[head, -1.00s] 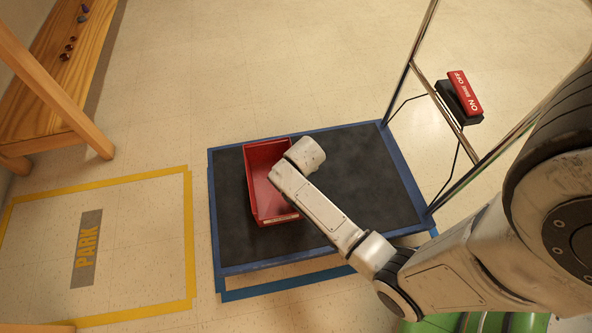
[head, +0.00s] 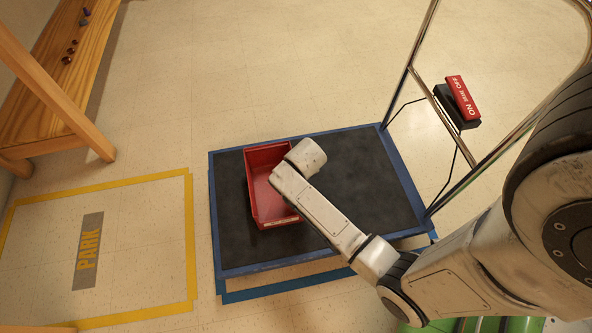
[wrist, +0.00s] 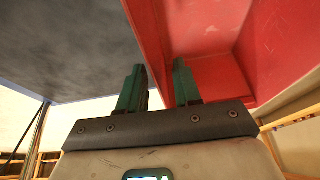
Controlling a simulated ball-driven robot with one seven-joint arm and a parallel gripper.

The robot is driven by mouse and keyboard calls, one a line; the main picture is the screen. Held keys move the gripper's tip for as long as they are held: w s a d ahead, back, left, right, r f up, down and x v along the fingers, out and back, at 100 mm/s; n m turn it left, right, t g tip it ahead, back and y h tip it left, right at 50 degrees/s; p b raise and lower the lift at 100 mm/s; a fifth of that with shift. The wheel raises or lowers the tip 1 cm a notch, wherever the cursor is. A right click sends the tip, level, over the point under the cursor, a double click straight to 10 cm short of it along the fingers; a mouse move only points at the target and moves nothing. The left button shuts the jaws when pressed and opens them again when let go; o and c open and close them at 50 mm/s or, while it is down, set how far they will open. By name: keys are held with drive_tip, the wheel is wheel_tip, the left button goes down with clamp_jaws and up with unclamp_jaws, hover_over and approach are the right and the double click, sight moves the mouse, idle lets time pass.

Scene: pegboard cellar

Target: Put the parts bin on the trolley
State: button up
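The red parts bin (head: 262,182) sits on the dark deck of the trolley (head: 365,175), toward its left side, in the head view. The bin looks empty where I can see into it. My wrist is over the bin's right side and hides part of it; the fingers are hidden in the head view. In the wrist view, my gripper (wrist: 159,82) has its two green fingers apart, with the edge of the red bin (wrist: 215,35) running up between and beyond them. The dark deck (wrist: 60,40) shows at the left there. I cannot tell whether either finger touches the bin.
The trolley's metal handle (head: 408,72) rises at the right, with a red ON/OFF box (head: 463,97) beside it. A yellow-taped PARK area (head: 190,240) lies empty on the floor at the left. A wooden bench (head: 45,115) with small items stands at the upper left.

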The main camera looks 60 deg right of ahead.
drive_tip(key=p+v, duration=0.4)
drive_tip(key=v, duration=0.6)
drive_tip(key=s+a+r+n+g+y, duration=0.1)
drive_tip(key=s+a+r+n, duration=0.2)
drive_tip(key=s+a+n, duration=0.1)
drive_tip(key=s+a+r+n+g+y, duration=0.1)
drive_tip(key=s+a+r+n, duration=0.3)
drive_tip(key=a, duration=0.5)
drive_tip(key=shift+s+a+r+n+y, duration=0.2)
drive_tip(key=shift+s+n+y, duration=0.45)
drive_tip(key=shift+n, duration=0.35)
